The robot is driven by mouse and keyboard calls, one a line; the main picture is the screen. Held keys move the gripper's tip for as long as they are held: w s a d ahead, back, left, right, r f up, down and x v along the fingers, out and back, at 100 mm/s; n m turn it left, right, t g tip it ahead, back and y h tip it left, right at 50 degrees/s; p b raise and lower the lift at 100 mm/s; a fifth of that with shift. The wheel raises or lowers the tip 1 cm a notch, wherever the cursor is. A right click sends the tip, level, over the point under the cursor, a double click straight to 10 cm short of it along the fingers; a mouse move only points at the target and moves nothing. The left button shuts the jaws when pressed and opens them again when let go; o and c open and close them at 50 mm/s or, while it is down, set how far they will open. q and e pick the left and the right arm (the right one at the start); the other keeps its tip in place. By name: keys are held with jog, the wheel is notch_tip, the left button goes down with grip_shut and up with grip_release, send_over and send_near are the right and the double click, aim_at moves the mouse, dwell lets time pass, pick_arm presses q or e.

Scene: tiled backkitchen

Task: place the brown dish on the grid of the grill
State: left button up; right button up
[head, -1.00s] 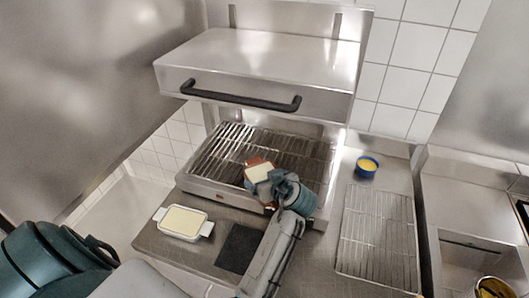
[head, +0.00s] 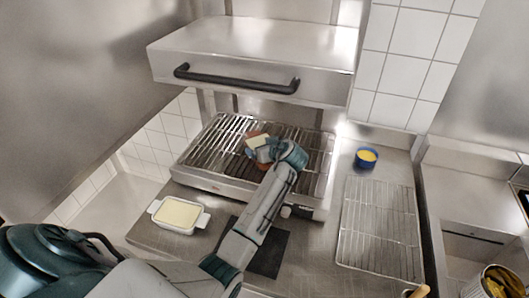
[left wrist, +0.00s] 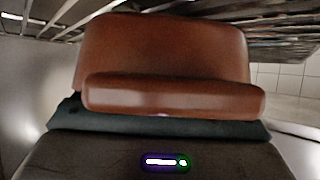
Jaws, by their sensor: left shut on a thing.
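The brown dish (head: 255,139), with a pale filling, is held by my left gripper (head: 262,152) over the grid (head: 221,142) of the grill, near its middle. In the left wrist view the brown dish (left wrist: 165,55) fills the centre, with its handle-like ledge at the dark gripper (left wrist: 160,125). The grid bars (left wrist: 45,18) run along the top of that view. I cannot tell if the dish touches the grid. The gripper's fingertips are mostly hidden. My right gripper is not in view.
The grill's raised hood (head: 250,65) with a black handle (head: 235,80) hangs above the grid. A white dish (head: 180,214) stands front left on the counter. A wire rack (head: 380,230) and a blue bowl (head: 366,157) are to the right. A can (head: 490,286) stands lower right.

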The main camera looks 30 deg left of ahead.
pick_arm(q)
jog(key=shift+w+f, duration=0.1)
jog(key=shift+f, duration=0.25)
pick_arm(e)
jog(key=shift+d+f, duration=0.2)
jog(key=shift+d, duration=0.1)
pick_arm(q)
jog(key=o, duration=1)
jog(key=shift+f, duration=0.1)
jog(key=shift+o, duration=0.6)
jog(key=shift+d, duration=0.1)
jog(key=shift+r, duration=0.3)
jog(key=b+v, duration=0.1)
jog(key=v, duration=0.2)
jog(key=b+v, duration=0.1)
jog(key=v, duration=0.3)
jog(key=b+v, duration=0.2)
jog(key=v, duration=0.1)
jog(key=shift+s+d+f, duration=0.15)
jog(key=shift+s+d, duration=0.1)
jog(key=shift+d, duration=0.05)
jog(key=shift+s+d+r, duration=0.35)
jog(key=shift+d+r, duration=0.05)
jog(key=shift+r, duration=0.05)
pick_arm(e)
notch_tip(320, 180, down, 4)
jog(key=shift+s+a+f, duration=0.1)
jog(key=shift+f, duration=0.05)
